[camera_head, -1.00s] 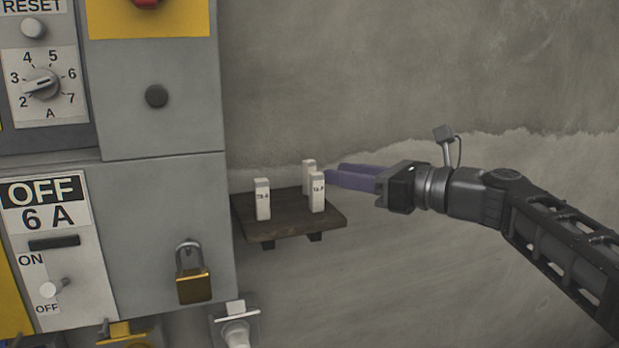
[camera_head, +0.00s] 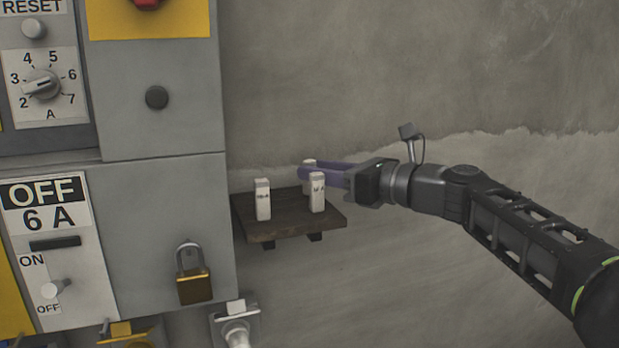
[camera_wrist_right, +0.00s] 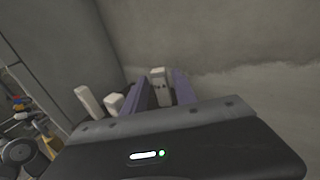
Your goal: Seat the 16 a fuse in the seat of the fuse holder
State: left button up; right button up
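Three small white block-shaped fuses stand upright on a dark wooden shelf: a left one (camera_head: 262,200), a front right one (camera_head: 317,195) and a back one (camera_head: 309,162). Their small labels are too blurred to tell which is the 16 A fuse. My right gripper (camera_head: 304,172) reaches in from the right with purple fingers, at the back fuse and behind the front right one. In the right wrist view a fuse (camera_wrist_right: 159,82) shows between the open fingers. The fuse holder cannot be made out for sure. My left gripper is not in view.
The wooden shelf (camera_head: 282,228) is fixed low against the grey wall. A grey cabinet (camera_head: 160,220) with switches stands on the left, with a brass padlock (camera_head: 193,286) on it. A pale fitting (camera_head: 236,325) sits below the cabinet. The wall area above the shelf is clear.

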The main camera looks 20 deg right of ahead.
grip_shut()
dwell(0.3)
dwell(0.3)
notch_tip(320, 180, up, 10)
jog(key=p, duration=0.3)
dwell(0.7)
